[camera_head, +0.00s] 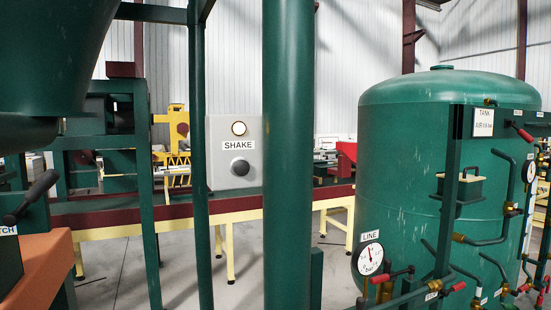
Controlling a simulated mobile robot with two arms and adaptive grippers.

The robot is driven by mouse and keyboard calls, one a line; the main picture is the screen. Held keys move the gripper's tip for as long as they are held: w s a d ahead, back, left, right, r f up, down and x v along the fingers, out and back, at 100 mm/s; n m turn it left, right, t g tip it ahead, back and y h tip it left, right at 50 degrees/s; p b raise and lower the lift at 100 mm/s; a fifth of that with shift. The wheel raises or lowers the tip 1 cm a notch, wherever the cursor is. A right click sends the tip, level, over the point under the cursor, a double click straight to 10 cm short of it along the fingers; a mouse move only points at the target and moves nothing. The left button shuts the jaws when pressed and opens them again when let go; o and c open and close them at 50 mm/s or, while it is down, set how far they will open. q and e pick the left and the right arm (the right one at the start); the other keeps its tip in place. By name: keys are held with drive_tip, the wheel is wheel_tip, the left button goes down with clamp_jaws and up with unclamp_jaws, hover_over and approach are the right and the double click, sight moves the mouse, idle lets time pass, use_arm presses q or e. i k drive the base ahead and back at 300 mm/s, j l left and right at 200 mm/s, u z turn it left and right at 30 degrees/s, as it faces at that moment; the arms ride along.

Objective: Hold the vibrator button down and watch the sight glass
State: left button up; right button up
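A grey control box (219,179) hangs near the middle of the view, between a thin green post and a thick green column. It carries a SHAKE label (239,145), a round black button (240,167) below the label and a pale round lamp (239,128) with a dark rim above it. Nothing touches the button. I cannot make out a sight glass in this view. Neither of my grippers shows.
The thick green column (288,150) stands just right of the box. A green hopper (50,50) fills the upper left, above a black-handled lever (32,197). A large green tank (400,150), a LINE gauge (371,259) and red-handled valves stand right. A conveyor (120,215) runs behind.

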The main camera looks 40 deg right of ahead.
sight(241, 168)
drive_tip(key=z, duration=1.05)
